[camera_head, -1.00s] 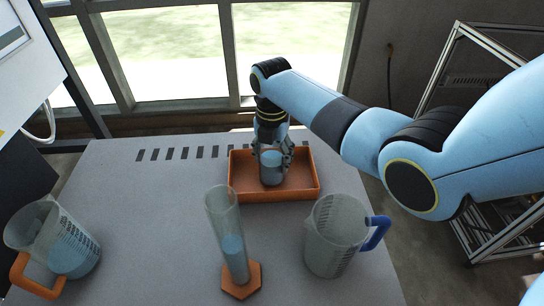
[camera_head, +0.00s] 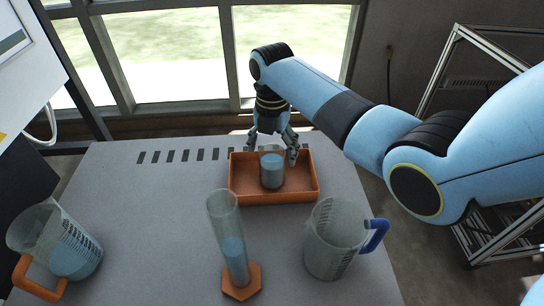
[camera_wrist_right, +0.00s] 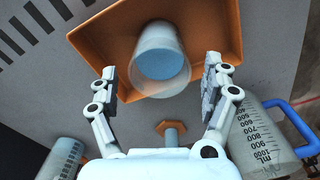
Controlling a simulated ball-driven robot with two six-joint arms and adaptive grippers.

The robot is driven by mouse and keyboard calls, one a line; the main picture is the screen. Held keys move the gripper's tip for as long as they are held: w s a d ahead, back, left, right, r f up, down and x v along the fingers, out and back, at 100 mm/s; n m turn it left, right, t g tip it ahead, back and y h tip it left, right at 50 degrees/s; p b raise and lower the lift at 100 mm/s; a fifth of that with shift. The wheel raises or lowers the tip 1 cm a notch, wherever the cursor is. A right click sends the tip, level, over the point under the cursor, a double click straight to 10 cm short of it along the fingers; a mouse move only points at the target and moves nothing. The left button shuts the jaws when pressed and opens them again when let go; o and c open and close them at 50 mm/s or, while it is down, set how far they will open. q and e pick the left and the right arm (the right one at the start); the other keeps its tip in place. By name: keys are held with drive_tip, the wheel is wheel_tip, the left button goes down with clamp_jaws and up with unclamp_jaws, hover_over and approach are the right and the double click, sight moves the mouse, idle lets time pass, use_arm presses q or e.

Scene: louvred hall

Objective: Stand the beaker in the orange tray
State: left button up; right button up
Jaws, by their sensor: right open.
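The beaker (camera_head: 272,171), clear with blue liquid, stands upright in the orange tray (camera_head: 275,197) at the back middle of the table. It also shows in the right wrist view (camera_wrist_right: 160,62), inside the tray (camera_wrist_right: 97,38). My right gripper (camera_head: 272,155) is open and empty, just behind and above the beaker. In the right wrist view its two fingers (camera_wrist_right: 162,82) are spread wide, with clear gaps to the beaker on both sides. My left gripper is not in view.
A tall cylinder (camera_head: 230,240) with an orange foot stands in front of the tray. A blue-handled jug (camera_head: 333,240) is right of it. An orange-handled jug (camera_head: 60,245) stands at front left. The table's left middle (camera_head: 140,205) is clear.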

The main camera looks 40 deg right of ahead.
wheel_tip(320, 180, up, 8)
drive_tip(key=shift+r, duration=0.25)
idle(0.5)
